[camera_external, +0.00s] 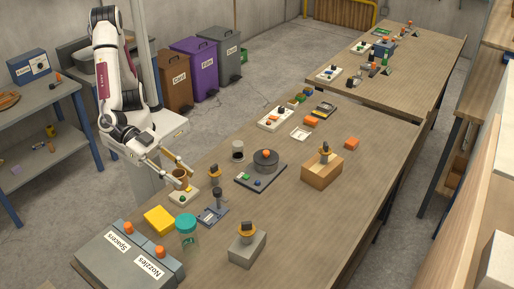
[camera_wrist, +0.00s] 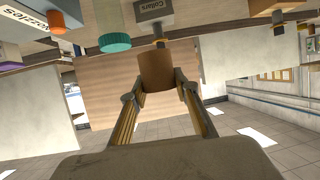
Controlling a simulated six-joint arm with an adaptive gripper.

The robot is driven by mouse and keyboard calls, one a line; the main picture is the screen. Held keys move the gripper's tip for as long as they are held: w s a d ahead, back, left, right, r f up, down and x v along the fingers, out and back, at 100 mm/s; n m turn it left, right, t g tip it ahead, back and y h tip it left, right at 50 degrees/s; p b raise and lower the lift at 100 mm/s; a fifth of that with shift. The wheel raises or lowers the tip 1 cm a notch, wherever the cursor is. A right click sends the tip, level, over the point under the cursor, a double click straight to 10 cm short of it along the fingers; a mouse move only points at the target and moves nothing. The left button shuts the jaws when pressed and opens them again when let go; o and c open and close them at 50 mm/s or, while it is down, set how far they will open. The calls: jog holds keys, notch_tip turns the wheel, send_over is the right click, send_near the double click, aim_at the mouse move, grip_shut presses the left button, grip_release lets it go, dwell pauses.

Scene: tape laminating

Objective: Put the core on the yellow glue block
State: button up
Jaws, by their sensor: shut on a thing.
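The core is a brown open cylinder (camera_external: 180,180) held between the fingertips of my gripper (camera_external: 179,176). It is upright, above or just at a pale board with small coloured parts; I cannot tell whether it touches it. In the wrist view the core (camera_wrist: 157,69) sits between the two fingers of my gripper (camera_wrist: 156,91), which are shut on its sides. The yellow glue block (camera_external: 159,219) lies on the table, below and left of the core in the external view, apart from it. I cannot make it out in the wrist view.
A teal-lidded jar (camera_external: 187,232) stands beside the glue block. Grey Spacers and Nozzles boxes (camera_external: 117,266) fill the near corner. The table's right-hand side has bare room.

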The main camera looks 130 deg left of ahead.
jog(key=m+h, duration=0.1)
send_over(160, 217)
jog(key=shift+d+f, duration=0.1)
jog(key=shift+f, duration=2.45)
jog(key=shift+f, duration=2.95)
jog(key=shift+f, duration=2.05)
jog(key=shift+f, duration=0.15)
jog(key=o, duration=0.8)
